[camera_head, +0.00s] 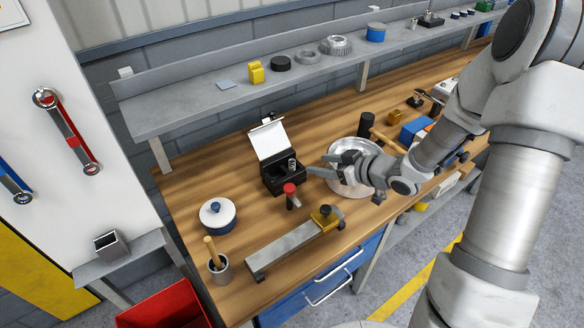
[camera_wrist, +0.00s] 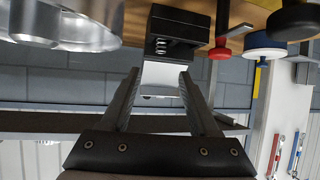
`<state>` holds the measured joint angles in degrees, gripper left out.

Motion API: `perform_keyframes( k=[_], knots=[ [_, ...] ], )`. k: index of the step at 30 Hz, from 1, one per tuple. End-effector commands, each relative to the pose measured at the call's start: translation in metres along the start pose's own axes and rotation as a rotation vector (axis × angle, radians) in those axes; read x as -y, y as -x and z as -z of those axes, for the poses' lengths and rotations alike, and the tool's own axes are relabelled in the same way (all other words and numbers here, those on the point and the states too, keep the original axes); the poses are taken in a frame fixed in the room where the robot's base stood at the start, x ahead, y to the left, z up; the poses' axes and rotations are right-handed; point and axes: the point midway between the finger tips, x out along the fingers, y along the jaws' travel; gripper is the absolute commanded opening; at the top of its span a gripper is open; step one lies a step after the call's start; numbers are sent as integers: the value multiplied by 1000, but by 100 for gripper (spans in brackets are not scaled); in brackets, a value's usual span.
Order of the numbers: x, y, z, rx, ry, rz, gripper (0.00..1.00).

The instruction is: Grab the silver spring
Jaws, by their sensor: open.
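The silver spring (camera_head: 291,165) stands in the right part of an open black box (camera_head: 284,183) with a raised white-lined lid (camera_head: 269,141). In the wrist view the silver spring (camera_wrist: 160,47) shows upside down in the black box (camera_wrist: 180,25), just beyond the fingertips. My gripper (camera_head: 316,165) is open and empty, just right of the box, with its fingers pointing toward it. In the wrist view my gripper (camera_wrist: 159,76) has its two fingers apart, with nothing between them and the spring roughly in line with the gap.
A metal bowl (camera_head: 350,183) stands under and behind my gripper. A red-topped item (camera_head: 290,194) stands close in front of the box. A white pot with a blue knob (camera_head: 217,216) is at left. A grey shelf (camera_head: 200,104) runs behind. Bench left of the box is clear.

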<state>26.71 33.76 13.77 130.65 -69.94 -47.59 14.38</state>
Motion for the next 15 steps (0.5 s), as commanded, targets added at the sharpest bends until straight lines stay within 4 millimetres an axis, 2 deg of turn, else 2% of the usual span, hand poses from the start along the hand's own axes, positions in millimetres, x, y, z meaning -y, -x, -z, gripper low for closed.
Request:
perform_keyframes(
  k=[1, 6, 15],
  knots=[
    [1, -13, -1, -1, 1, 5, 61],
    [1, -39, -1, 0, 1, 2, 61],
    [1, -62, -3, 1, 0, 2, 61]
  ],
)
